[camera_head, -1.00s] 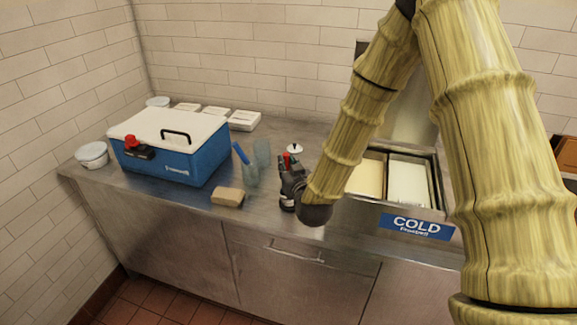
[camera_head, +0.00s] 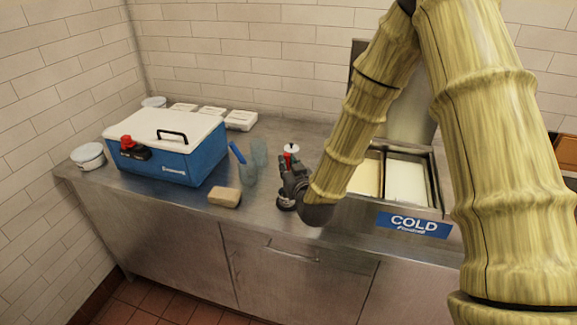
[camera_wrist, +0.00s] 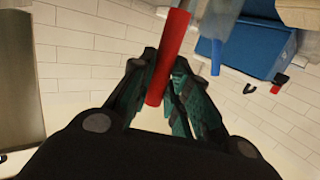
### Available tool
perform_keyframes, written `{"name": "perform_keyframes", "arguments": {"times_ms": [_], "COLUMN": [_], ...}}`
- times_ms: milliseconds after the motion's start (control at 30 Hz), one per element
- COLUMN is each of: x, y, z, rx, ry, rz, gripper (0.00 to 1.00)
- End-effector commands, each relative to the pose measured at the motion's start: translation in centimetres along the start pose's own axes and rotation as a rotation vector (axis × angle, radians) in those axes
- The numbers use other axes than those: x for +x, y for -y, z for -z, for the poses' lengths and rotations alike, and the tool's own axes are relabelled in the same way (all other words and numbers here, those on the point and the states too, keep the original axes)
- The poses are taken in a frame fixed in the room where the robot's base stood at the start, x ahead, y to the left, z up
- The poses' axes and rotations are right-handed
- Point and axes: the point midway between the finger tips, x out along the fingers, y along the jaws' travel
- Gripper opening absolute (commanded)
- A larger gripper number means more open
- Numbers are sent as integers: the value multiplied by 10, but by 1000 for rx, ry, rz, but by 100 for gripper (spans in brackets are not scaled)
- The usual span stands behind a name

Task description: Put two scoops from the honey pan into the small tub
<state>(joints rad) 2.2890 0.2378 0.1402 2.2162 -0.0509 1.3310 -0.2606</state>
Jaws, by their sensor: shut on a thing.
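My gripper (camera_head: 286,165) is shut on a red handle (camera_wrist: 168,60), which stands up between the fingers in the wrist view. In the head view, a bit of red shows at the fingers, above the counter. Two open pans sit in the cold well at the right: a cream-yellow pan (camera_head: 369,178), partly hidden by my arm, and a white pan (camera_head: 407,182). I cannot tell by label which holds honey. A round white tub (camera_head: 88,157) stands at the counter's far left. A small dark round thing (camera_head: 286,203) shows below my gripper.
A blue cooler (camera_head: 165,160) with a white lid stands left. A blue-handled tool (camera_head: 238,153) stands by clear containers (camera_head: 259,155). A tan block (camera_head: 225,197) lies near the front edge. White boxes (camera_head: 240,120) line the back. A "COLD" sign (camera_head: 413,224) fronts the well.

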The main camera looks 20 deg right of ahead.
Motion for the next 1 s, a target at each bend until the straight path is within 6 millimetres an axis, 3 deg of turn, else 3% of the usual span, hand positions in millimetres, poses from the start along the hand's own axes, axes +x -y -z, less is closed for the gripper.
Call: {"name": "perform_keyframes", "arguments": {"times_ms": [1000], "x": [-7], "y": [0], "z": [53], "rx": [0], "ry": [-1], "rz": [0], "gripper": [0]}}
